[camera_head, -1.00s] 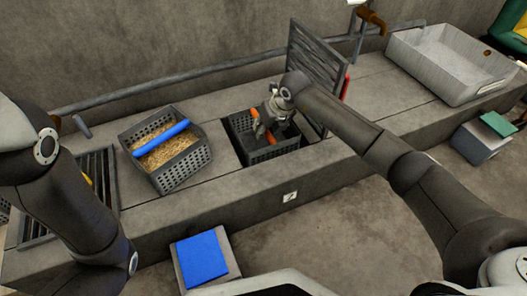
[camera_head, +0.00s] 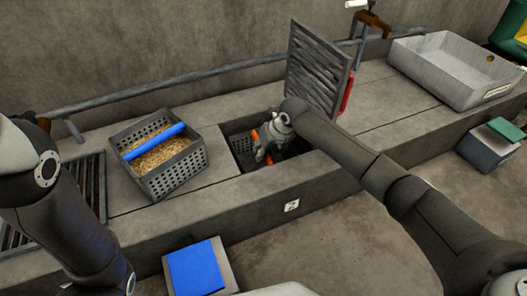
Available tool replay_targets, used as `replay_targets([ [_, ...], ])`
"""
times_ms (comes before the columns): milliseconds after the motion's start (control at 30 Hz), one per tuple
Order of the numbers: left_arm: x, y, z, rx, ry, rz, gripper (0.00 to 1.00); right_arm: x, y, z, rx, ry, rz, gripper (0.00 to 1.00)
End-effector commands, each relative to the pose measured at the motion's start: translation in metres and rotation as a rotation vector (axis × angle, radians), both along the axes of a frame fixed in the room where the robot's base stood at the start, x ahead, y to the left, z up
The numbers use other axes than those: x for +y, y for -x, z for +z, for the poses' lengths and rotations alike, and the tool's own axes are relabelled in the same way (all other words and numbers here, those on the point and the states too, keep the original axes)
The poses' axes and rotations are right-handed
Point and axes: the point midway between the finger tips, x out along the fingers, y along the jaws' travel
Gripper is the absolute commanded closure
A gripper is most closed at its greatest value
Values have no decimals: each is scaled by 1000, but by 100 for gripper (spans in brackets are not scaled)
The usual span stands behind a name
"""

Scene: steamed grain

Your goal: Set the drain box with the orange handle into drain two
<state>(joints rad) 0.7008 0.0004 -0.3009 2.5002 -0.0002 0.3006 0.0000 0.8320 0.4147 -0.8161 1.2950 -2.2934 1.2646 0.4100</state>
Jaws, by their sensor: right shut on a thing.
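The grey perforated drain box (camera_head: 241,144) with the orange handle (camera_head: 256,137) sits down inside the open drain two (camera_head: 245,123), below the ledge's top surface. My right gripper (camera_head: 264,151) reaches into the opening from the right and is shut on the orange handle. The gripper and arm hide the right part of the box. I cannot tell whether the box touches the drain's floor. A small number plate (camera_head: 292,205) is on the ledge's front face below this drain. My left arm stands at the left edge, and its gripper is not in view.
A raised slatted grate (camera_head: 318,65) with a red handle (camera_head: 346,92) stands behind the opening. A grain-filled box with a blue handle (camera_head: 155,140) is on the ledge to the left, near a closed grate (camera_head: 95,178). A pale basin (camera_head: 455,75) is at the right.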

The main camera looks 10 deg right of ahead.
Motion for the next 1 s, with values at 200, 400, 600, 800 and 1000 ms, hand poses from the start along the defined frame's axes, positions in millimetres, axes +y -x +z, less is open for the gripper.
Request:
replay_targets([
  [200, 0, 0, 0, 0, 0, 0, 60, 0, 0, -1, 0, 0, 0, 60],
  [400, 0, 0, 0, 0, 0, 0, 60, 0, 0, -1, 0, 0, 0, 60],
  [600, 0, 0, 3, 1, 0, 1, 60, -1, 1, 5, 0, 0, 0, 60],
  [800, 0, 0, 24, 2, 0, 1, 60, -7, 8, 29, -1, 0, 1, 60],
  [1000, 0, -1, 50, 2, 0, 1, 60, -16, 20, 61, 0, 1, 1, 60],
])
